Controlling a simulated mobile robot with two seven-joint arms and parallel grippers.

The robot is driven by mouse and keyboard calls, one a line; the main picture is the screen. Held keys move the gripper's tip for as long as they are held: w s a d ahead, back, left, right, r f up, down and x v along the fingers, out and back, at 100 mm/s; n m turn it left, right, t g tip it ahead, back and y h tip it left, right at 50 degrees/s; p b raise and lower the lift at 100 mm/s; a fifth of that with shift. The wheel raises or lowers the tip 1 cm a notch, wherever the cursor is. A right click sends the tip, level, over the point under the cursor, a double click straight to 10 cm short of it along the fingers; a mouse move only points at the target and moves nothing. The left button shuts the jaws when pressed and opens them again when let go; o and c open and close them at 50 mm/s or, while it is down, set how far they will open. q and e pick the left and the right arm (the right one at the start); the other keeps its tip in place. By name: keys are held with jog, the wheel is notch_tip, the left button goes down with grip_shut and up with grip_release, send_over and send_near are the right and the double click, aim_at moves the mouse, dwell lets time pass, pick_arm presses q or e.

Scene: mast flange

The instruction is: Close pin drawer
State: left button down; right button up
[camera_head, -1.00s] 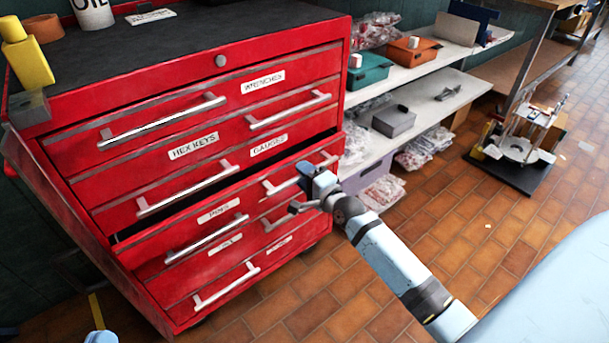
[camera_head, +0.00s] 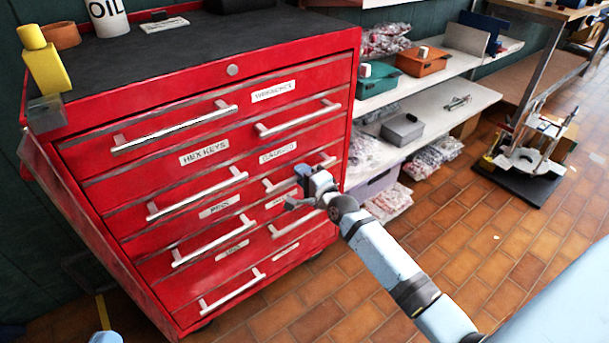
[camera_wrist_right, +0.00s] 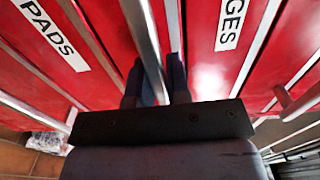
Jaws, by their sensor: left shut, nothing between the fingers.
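The pin drawer's red front (camera_head: 180,222) carries the PINS label and sits level with its neighbours, with no dark gap above it. My right gripper (camera_head: 297,187) is at the drawer fronts by this handle, fingers apart. My left gripper does not show; only a light-blue piece of mine shows at the bottom left.
The red cabinet (camera_head: 232,70) has other drawers above and below, all looking shut. An oil can (camera_head: 108,16) and a yellow bottle (camera_head: 44,58) stand on top. Shelves (camera_head: 470,105) with boxes are right.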

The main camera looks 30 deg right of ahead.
jog(key=o, duration=0.3)
jog(key=shift+w, duration=0.2)
pick_arm(q)
jog(key=shift+w+f, duration=0.1)
pick_arm(e)
jog(key=shift+o, duration=0.2)
jog(key=shift+s, duration=0.2)
pick_arm(q)
jog(key=r+p, duration=0.1)
jog(key=r+t+p, duration=0.1)
jog(key=r, duration=0.1)
jog(key=r+t+p, duration=0.1)
jog(key=r, duration=0.1)
jog(key=shift+s+a+r+p, duration=0.2)
jog(key=shift+a+r+p, duration=0.05)
jog(key=shift+p, duration=0.15)
pick_arm(e)
jog(key=s+d, duration=0.1)
jog(key=s, duration=1.2)
jog(key=shift+s, duration=0.25)
